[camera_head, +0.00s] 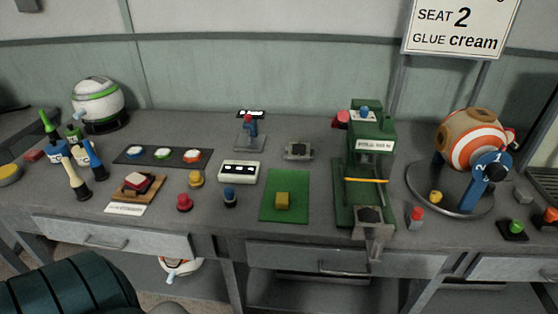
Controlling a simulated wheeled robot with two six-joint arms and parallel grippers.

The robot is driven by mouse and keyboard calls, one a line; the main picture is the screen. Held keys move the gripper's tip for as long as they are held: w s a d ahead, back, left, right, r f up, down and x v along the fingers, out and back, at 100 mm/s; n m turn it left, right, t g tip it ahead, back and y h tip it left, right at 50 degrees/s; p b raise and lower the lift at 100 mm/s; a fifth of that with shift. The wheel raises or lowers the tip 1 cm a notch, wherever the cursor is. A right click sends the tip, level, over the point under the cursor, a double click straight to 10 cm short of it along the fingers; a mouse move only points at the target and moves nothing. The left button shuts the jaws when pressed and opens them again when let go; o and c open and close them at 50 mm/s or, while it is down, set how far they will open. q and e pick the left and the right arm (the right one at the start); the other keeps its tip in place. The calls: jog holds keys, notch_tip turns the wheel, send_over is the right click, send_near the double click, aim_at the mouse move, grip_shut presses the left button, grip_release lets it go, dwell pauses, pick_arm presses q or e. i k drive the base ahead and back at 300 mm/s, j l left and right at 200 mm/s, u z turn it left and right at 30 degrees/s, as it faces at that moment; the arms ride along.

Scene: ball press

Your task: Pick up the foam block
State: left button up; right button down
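No item is labelled as the foam block, and I cannot tell for certain which one it is. A red and pale layered block (137,182) lies on a small wooden board at the left. A small grey block (523,194) lies at the far right. Neither of my grippers shows in the head view, and nothing is seen holding any of these blocks.
A green press (368,135) stands right of the mat. A striped ball (472,139) sits on a round stand further right. Bottles (58,150) and brushes crowd the left. A white box (239,172) and small red, yellow and blue pieces lie left of the mat.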

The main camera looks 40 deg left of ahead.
aim_at(281, 201)
jog(key=u, duration=1.15)
